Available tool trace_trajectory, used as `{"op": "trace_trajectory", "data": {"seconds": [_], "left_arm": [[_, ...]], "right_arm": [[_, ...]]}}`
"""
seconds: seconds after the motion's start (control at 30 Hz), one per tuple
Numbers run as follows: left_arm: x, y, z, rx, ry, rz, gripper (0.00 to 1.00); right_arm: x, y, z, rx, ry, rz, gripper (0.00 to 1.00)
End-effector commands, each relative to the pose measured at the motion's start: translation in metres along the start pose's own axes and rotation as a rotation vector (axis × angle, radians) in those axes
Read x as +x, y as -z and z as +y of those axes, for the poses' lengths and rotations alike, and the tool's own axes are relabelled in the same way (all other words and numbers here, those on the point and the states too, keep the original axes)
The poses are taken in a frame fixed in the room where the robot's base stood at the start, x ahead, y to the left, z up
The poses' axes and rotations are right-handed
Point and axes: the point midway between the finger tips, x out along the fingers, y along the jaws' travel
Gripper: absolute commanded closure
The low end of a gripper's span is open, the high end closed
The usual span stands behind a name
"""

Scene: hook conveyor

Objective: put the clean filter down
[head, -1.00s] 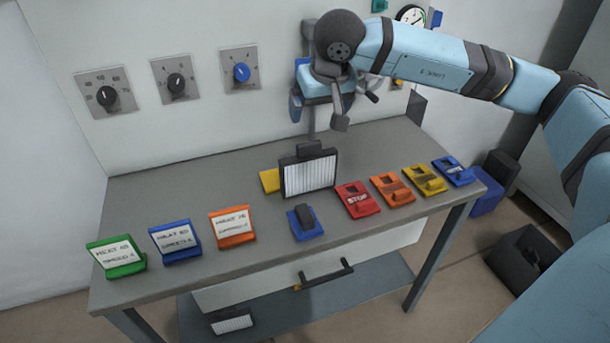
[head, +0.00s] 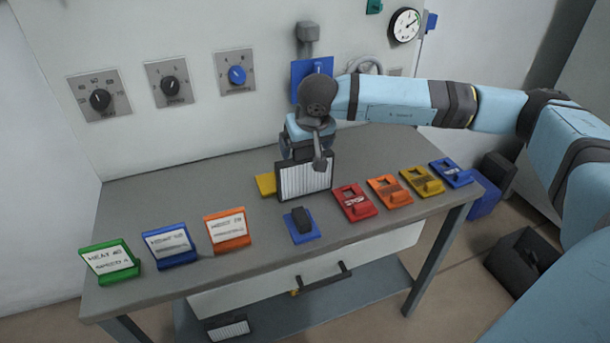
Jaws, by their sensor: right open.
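A filter with white pleats and a dark frame (head: 304,182) stands upright on the grey table (head: 150,205), near the middle. My right gripper (head: 313,156) is open and low over the filter's top edge. One finger hangs in front of the frame; the filter's top handle is hidden behind the gripper, so I cannot tell whether the fingers touch it. A second pleated filter (head: 229,330) lies on the lower shelf. My left gripper is not in view.
Green (head: 110,261), blue (head: 170,245) and orange (head: 228,230) cards stand at the left. A blue switch block (head: 301,225) sits in front of the filter; red (head: 355,202) and other coloured blocks line the right. A yellow piece (head: 265,184) is beside the filter.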

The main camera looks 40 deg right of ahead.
Motion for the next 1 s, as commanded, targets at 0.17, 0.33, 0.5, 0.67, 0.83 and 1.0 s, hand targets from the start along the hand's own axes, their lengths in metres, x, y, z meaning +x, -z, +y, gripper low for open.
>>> {"op": "trace_trajectory", "data": {"seconds": [0.17,0.33,0.5,0.67,0.83,1.0], "left_arm": [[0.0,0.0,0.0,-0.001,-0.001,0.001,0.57],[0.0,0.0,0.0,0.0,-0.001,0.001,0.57],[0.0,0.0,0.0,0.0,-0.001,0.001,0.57],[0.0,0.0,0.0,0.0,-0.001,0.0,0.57],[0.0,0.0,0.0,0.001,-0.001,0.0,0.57],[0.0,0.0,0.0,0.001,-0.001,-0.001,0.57]], "right_arm": [[0.009,0.001,0.0,0.0,0.0,0.002,0.06],[0.009,0.0,0.0,0.0,0.0,0.001,0.18],[0.009,0.0,0.0,0.0,0.0,0.001,0.57],[0.008,0.001,0.0,0.0,0.0,0.002,0.79],[0.007,0.001,0.0,0.0,0.0,0.002,0.79],[-0.002,0.005,0.0,0.001,0.001,0.003,0.79]]}}
